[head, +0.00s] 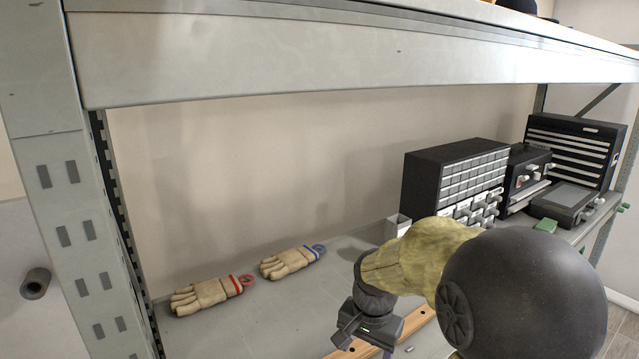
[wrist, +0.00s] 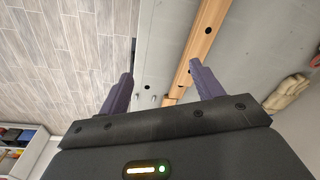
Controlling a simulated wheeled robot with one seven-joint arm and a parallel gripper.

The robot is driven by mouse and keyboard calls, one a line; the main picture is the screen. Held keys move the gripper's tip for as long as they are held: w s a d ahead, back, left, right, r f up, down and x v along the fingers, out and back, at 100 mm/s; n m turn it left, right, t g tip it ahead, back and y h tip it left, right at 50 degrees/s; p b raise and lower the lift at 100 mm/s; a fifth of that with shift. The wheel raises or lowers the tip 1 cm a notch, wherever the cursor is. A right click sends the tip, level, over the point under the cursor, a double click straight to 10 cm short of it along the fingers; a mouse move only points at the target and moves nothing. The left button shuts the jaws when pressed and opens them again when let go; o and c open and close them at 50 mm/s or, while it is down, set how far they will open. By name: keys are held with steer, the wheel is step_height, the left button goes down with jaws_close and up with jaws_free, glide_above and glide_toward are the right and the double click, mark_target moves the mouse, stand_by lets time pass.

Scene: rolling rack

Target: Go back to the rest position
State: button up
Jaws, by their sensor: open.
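My gripper (head: 357,326) is open and empty at the front of the rack shelf (head: 240,325), near a wooden strip with dark holes (head: 412,322). In the wrist view, the two purple fingers of my gripper (wrist: 161,78) stand wide apart. The wooden strip (wrist: 207,30) shows beyond and between them, apart from the fingers as far as I can tell. My arm hides part of the shelf in the head view.
Two beige gloves, one with a red cuff (head: 205,294) and one with a blue cuff (head: 288,262), lie left on the shelf. A drawer cabinet (head: 455,180) and a black toolbox (head: 572,150) stand right. A grey upright (head: 75,200) and upper beam (head: 300,60) frame the opening.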

steer(key=s+d+f+n, duration=0.2)
steer(key=s+d+n, duration=0.1)
steer(key=s, duration=0.3)
steer(key=s+d+f+n+t, duration=0.1)
steer(key=s+d+f+n, duration=0.1)
steer(key=s, duration=0.4)
steer(key=shift+d+f+n, duration=0.35)
steer(key=shift+d+n, duration=0.25)
steer(key=shift+d, duration=0.05)
